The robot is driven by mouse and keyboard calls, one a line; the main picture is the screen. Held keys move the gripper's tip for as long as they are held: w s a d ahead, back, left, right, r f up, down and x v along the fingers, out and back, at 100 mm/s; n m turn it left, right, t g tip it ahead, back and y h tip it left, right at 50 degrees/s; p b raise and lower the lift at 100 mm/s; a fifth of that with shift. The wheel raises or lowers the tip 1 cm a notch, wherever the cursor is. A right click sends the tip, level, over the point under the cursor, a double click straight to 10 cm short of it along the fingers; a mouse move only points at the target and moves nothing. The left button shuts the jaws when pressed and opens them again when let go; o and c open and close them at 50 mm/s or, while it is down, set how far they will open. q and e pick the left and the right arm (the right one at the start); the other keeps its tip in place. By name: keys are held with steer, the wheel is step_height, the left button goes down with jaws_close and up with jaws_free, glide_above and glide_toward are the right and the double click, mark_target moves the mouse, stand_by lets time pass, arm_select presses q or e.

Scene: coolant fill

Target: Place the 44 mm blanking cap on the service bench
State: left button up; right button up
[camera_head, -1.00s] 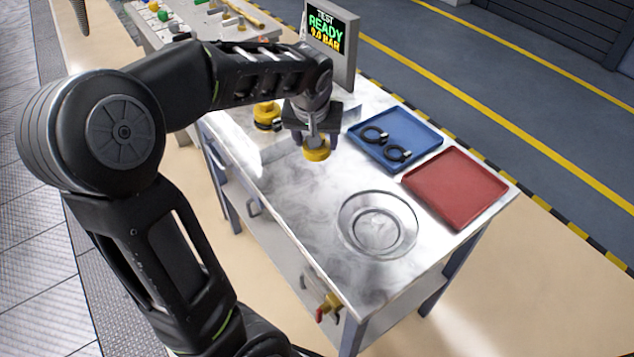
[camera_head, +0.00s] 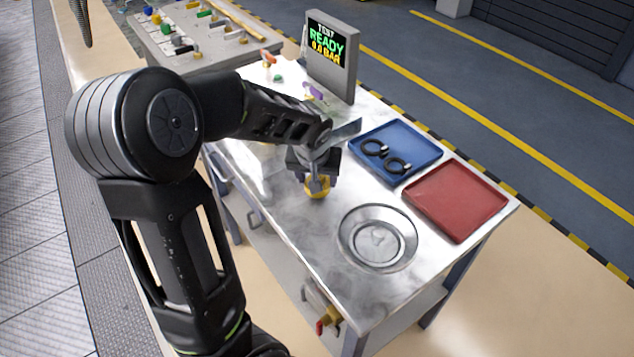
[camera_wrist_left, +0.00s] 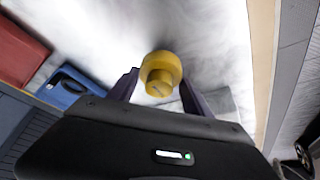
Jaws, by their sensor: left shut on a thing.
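My left gripper (camera_head: 316,184) is shut on a yellow cap (camera_head: 317,190), the blanking cap, over the steel top of the service bench (camera_head: 300,240). In the left wrist view the cap (camera_wrist_left: 161,72) sits between the two dark fingers, its round knob facing the camera. The cap is low over the bench; whether it touches the top I cannot tell. The cap's size mark is not readable. My right gripper is not in view.
A shallow round dish (camera_head: 378,238) lies right of the cap. A blue tray (camera_head: 425,165) with two black rings and a red tray (camera_head: 455,200) lie at the right. A test screen (camera_head: 331,55) stands behind. The front left bench top is clear.

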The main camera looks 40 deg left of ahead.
arm_select(q)
steer(key=shift+f, duration=1.1)
steer(key=shift+f, duration=0.15)
steer(key=o, duration=1.3)
steer(key=shift+o, duration=0.2)
steer(key=shift+r, duration=0.35)
steer(key=v, duration=1.1)
steer(key=shift+r, duration=0.3)
steer(key=shift+s, duration=0.15)
